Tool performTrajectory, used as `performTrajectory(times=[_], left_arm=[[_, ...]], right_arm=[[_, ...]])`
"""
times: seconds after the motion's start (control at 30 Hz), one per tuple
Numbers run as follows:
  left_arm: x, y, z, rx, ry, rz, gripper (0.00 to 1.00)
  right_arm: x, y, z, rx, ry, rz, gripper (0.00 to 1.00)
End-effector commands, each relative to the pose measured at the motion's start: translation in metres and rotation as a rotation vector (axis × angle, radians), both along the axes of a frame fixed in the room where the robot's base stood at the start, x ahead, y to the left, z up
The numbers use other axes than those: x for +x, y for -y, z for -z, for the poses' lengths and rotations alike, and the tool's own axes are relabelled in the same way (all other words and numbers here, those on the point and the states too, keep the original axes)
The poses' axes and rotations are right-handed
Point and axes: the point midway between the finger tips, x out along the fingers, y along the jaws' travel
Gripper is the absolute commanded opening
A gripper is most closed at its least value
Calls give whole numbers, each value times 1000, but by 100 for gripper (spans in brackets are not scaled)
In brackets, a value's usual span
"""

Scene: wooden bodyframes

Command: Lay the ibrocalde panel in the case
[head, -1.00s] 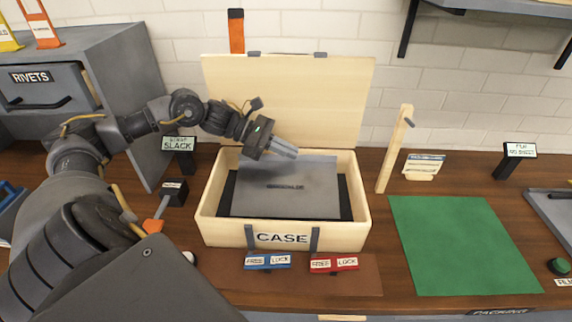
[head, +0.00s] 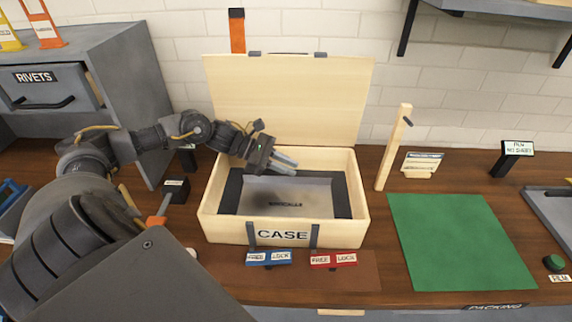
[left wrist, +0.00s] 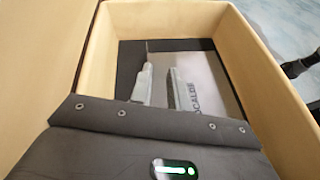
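The grey ibrocalde panel (head: 300,190) lies inside the open wooden case (head: 362,207), within a dark inner border, its name facing up. It looks flat, though its far left part is partly hidden by my gripper. My left gripper (head: 285,163) is above the back of the case, its two fingers apart. In the left wrist view the parted fingers (left wrist: 160,88) are over the panel's edge (left wrist: 200,72), with a gap between them and nothing visibly held. My right gripper is not in view.
The case lid (head: 290,95) stands open at the back. A blue lock tag (head: 268,258) and a red lock tag (head: 333,259) are at the case front. A wooden post (head: 393,148) stands close to the right. A green mat (head: 455,240) is clear.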

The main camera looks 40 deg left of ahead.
Motion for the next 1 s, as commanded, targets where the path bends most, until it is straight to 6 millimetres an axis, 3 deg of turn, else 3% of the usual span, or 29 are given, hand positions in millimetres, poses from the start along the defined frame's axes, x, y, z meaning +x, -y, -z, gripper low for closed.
performTrajectory(times=[0.47,0.77,1.0], left_arm=[[-4,-8,-1,2,-1,-3,28],[-30,-51,-21,9,-8,2,28],[-45,-78,-41,3,-5,0,28]], right_arm=[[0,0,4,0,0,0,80],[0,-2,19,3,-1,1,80],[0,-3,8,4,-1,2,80]])
